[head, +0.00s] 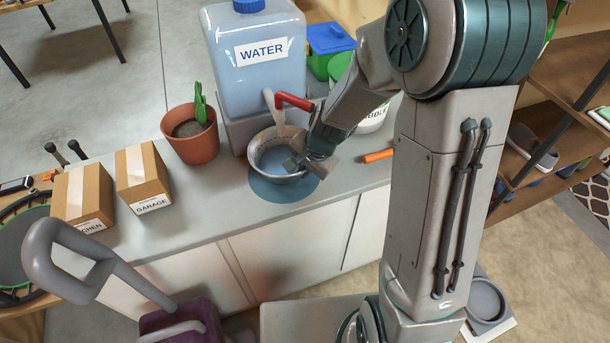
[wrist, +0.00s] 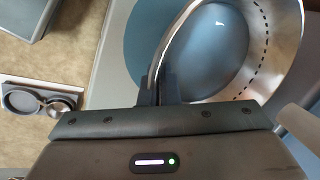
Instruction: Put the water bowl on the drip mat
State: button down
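The water bowl (head: 256,162) is a shiny metal bowl with bluish water inside, in front of the water dispenser on the counter. In the wrist view its rim and a dashed line inside show (wrist: 282,72). My gripper (wrist: 157,88) has its two fingers close together on either side of the rim, shut on it. In the head view my gripper (head: 296,163) is at the bowl's near right side. A round blue mat (head: 283,191) lies beneath the bowl, showing at its near edge. I cannot tell whether the bowl touches it, or whether this is the drip mat.
A grey tray (head: 483,297) lies on the floor at right; the wrist view shows its two round places, one with metal inside (wrist: 62,104). The WATER dispenser (head: 262,78) has a red-handled tap near the bowl. A potted cactus (head: 190,145), two boxes (head: 141,174) and an orange marker (head: 378,156) are around.

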jog(key=shift+f, duration=1.75)
jog(key=shift+f+b, duration=0.1)
jog(key=shift+b, duration=0.2)
jog(key=shift+f, duration=0.15)
jog(key=c, duration=1.7)
grip_release()
jog(key=shift+r, duration=0.4)
jog(key=shift+p+v, duration=0.35)
jog(key=shift+v, duration=3.25)
